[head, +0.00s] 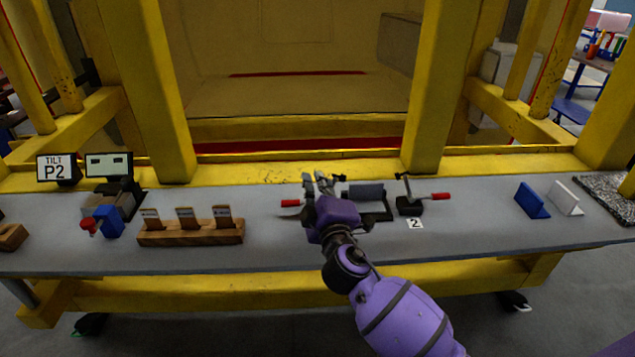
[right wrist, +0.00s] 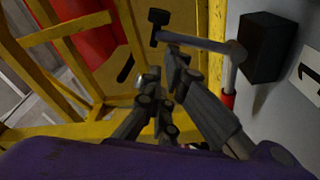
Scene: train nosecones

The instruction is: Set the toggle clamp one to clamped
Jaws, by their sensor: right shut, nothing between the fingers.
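Toggle clamp one has a black base block (right wrist: 268,46), a metal arm (right wrist: 200,42) with a black tip, and a red handle (right wrist: 228,101), partly covered by a finger in the right wrist view. The label "1" stands beside it. In the head view its red handle (head: 291,203) sticks out left of my right gripper, which hides most of the clamp. My right gripper (head: 321,181) is shut and empty, over the bench by clamp one. In the wrist view its fingers (right wrist: 158,90) are close beside the handle and arm; contact cannot be told. My left gripper is out of view.
A second toggle clamp (head: 409,206), labelled 2, stands to the right, with a dark block in a frame (head: 368,194) between. A wooden holder with cards (head: 190,236) and a red-and-blue device (head: 108,222) stand left. Yellow posts (head: 440,90) rise behind the grey bench (head: 270,245).

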